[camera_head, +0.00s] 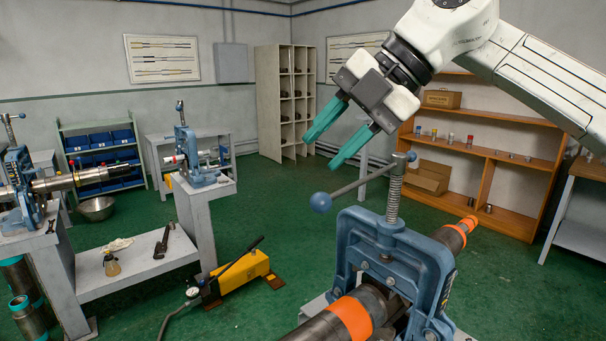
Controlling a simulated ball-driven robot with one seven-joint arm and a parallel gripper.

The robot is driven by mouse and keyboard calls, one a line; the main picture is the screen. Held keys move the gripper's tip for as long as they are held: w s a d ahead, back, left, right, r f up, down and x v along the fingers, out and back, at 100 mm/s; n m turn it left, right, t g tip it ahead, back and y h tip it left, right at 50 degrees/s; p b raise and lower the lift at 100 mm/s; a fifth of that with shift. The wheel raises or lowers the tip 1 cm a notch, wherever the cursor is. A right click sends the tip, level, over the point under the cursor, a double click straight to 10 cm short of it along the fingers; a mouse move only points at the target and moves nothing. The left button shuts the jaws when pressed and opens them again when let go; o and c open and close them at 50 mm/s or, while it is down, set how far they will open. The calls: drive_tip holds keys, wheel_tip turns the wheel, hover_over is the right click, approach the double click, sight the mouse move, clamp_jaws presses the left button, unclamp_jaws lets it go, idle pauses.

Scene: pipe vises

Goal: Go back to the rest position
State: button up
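My gripper (339,133) hangs from my white arm in the upper middle of the head view, with teal fingers pointing down and left. The fingers are apart, with nothing between them. Below it stands a blue pipe vise (427,262) with a threaded screw and a ball-ended handle (321,202). A dark pipe with orange bands (348,318) lies through this vise. The gripper is above and left of the vise's screw, apart from it in the picture.
A yellow hydraulic pump (240,275) stands on the green floor (285,215). Grey benches at left bear more vises (197,162). A wooden shelf (517,184) stands behind at right and a pigeonhole rack (270,105) at the back. The middle floor is mostly clear.

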drive_tip(key=s+a+r+n+y, duration=0.1)
drive_tip(key=a+r+y, duration=0.65)
drive_tip(key=y, duration=0.45)
drive_tip(key=w+d+f+m+t+h, duration=0.45)
drive_tip(key=d+m+t, duration=0.35)
drive_tip(key=m+t, duration=0.35)
drive_tip(key=w+d+f+m+t+h, duration=0.3)
drive_tip(key=d+m+t+h, duration=0.3)
drive_tip(key=d+m+t, duration=0.45)
drive_tip(key=s+d+f+m+g+h, duration=0.25)
drive_tip(key=d+f+m+h, duration=0.3)
drive_tip(key=f, duration=0.75)
drive_tip(key=s+d+f+m+g+h, duration=0.1)
drive_tip(key=d+f+m+g+h, duration=0.4)
drive_tip(key=f, duration=0.8)
drive_tip(key=s+d+f+m+g, duration=0.1)
drive_tip(key=s+f+g, duration=0.3)
drive_tip(key=s+f, duration=0.6)
drive_tip(key=s+f+g, duration=0.4)
drive_tip(key=s+f, duration=0.3)
drive_tip(key=f, duration=0.6)
drive_tip(key=s+f+g, duration=0.3)
drive_tip(key=s, duration=0.8)
drive_tip(key=s+f+n+g+y, duration=0.1)
drive_tip(key=s+f+g, duration=0.3)
drive_tip(key=s, duration=0.6)
drive_tip(key=shift+s+d+f, duration=0.3)
drive_tip(key=shift+s+d, duration=0.1)
drive_tip(key=shift+d, duration=0.05)
